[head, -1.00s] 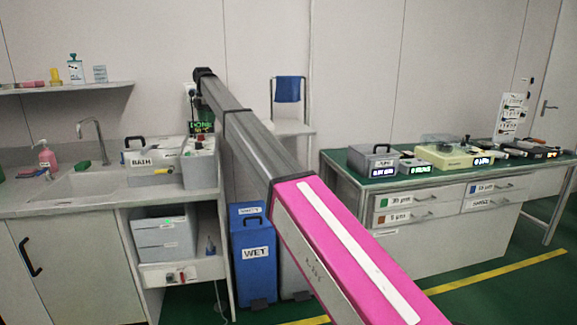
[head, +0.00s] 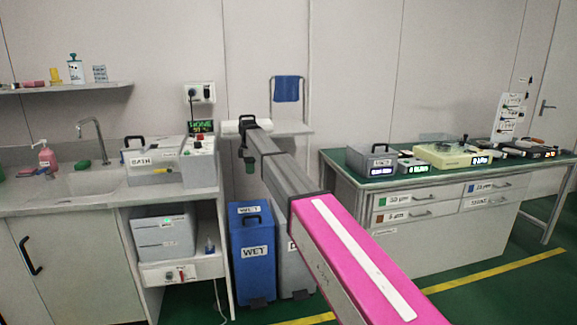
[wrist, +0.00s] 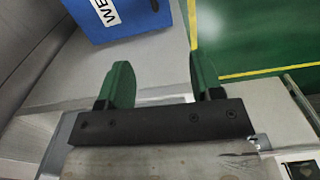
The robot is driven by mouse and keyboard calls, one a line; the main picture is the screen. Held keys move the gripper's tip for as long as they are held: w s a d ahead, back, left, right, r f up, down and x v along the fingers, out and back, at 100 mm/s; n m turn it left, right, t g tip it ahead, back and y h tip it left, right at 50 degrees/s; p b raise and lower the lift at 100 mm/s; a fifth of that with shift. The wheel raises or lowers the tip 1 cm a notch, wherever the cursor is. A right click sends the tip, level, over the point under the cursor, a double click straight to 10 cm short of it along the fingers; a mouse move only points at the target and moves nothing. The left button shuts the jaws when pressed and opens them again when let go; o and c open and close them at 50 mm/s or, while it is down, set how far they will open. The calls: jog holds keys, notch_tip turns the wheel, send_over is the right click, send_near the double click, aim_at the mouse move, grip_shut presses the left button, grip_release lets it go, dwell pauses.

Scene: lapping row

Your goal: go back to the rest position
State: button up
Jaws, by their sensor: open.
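My gripper (head: 250,167) is at the far end of my grey and pink arm in the head view. It hangs downward in front of the wall, right of the sink counter and above the bins. In the wrist view its two green fingers (wrist: 162,82) stand apart with nothing between them. The blue WET bin (wrist: 105,12) lies beyond the fingers at the top left of that view.
The sink counter (head: 60,195) with the BATH unit (head: 150,162) stands at left. The blue WET bin (head: 252,250) stands on the floor beside it. A green-topped bench (head: 345,165) with several instruments is at right. Open green floor (head: 480,300) lies in front.

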jog(key=s+d+f+m, duration=0.5)
jog(key=s+d+f, duration=0.3)
jog(key=d+f, duration=0.4)
jog(key=s+d+f+m, duration=0.7)
jog(key=s+d+f, duration=0.2)
jog(key=s+d, duration=0.3)
jog(key=s+d+f+m, duration=0.8)
jog(key=s+d, duration=0.4)
jog(key=s, duration=0.5)
jog(key=shift+s+f, duration=0.4)
jog(key=shift+f, duration=0.25)
